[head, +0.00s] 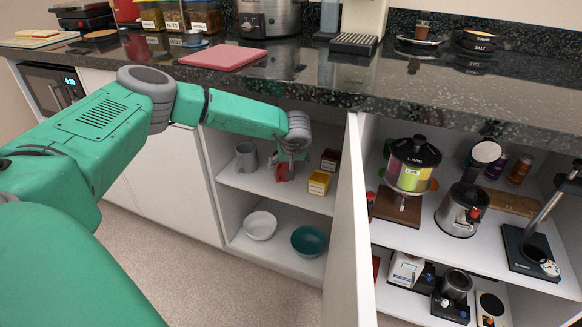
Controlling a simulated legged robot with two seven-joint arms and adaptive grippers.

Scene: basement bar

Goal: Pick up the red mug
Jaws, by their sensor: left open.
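The red mug (280,174) stands on the upper shelf of the open cabinet below the counter, and is small and partly hidden by my gripper. My left arm reaches in from the left under the counter edge. My left gripper (287,167) points down at the red mug, with its fingers open right at it. I cannot tell whether the fingers touch the mug. A grey mug (246,157) stands to the left on the same shelf. My right gripper is not in view.
Small yellow (319,182) and dark red (330,160) boxes stand right of the red mug. A white bowl (260,225) and a teal bowl (308,241) sit on the shelf below. An open white door (347,235) stands to the right. The dark counter (330,85) overhangs the shelf.

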